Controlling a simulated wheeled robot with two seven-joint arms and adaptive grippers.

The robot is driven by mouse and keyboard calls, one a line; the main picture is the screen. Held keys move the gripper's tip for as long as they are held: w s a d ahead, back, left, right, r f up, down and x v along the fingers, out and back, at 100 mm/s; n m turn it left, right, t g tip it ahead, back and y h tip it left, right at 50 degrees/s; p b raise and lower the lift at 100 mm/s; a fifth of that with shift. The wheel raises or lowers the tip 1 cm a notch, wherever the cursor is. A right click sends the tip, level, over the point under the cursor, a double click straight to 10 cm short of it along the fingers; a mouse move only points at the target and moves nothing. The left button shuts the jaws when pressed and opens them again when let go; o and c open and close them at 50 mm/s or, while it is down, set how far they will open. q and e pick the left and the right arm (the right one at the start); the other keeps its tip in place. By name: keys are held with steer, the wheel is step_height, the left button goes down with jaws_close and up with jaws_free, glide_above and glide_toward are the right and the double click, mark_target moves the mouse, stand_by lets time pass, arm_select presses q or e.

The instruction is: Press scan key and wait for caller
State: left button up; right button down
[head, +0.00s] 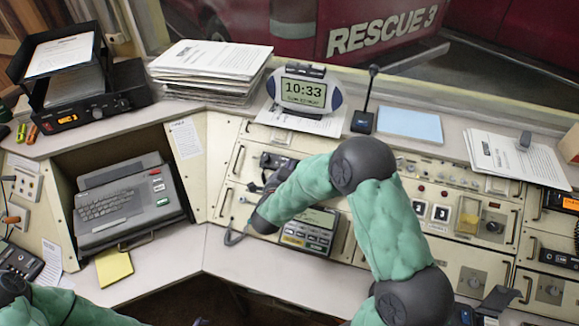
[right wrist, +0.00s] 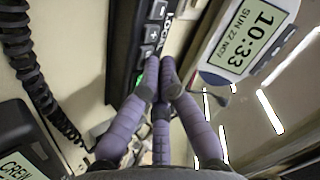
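A black control unit (head: 272,160) is set in the cream console front below the clock. In the right wrist view its dark key strip (right wrist: 150,35) shows minus and plus keys, part of a label and a small green light; I cannot make out a scan key. My right gripper (right wrist: 160,88) has its purple fingers drawn together, with the tips at the strip's edge by the green light. I cannot tell whether they touch it. Nothing shows between them. In the head view my right forearm partly hides this gripper. Of my left arm only the sleeve shows clearly, at the bottom left.
An oval clock (head: 303,92) reading 10:33 stands on the ledge, near my right fingers. A microphone (head: 364,115), paper stacks (head: 210,65) and a typewriter-like terminal (head: 125,200) stand around. The front desktop is mostly clear.

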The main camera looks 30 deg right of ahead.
steer(key=shift+s+a+r+p, duration=0.2)
steer(key=shift+a+r+p, duration=0.1)
steer(key=shift+r, duration=0.2)
steer(key=r+p, duration=0.1)
steer(key=s+a+r+p, duration=0.1)
steer(key=r, duration=0.1)
steer(key=a+r+p, duration=0.1)
steer(key=shift+s+r+p, duration=0.15)
steer(key=shift+s+p, duration=0.2)
steer(key=shift+s, duration=0.05)
stand_by(0.6)
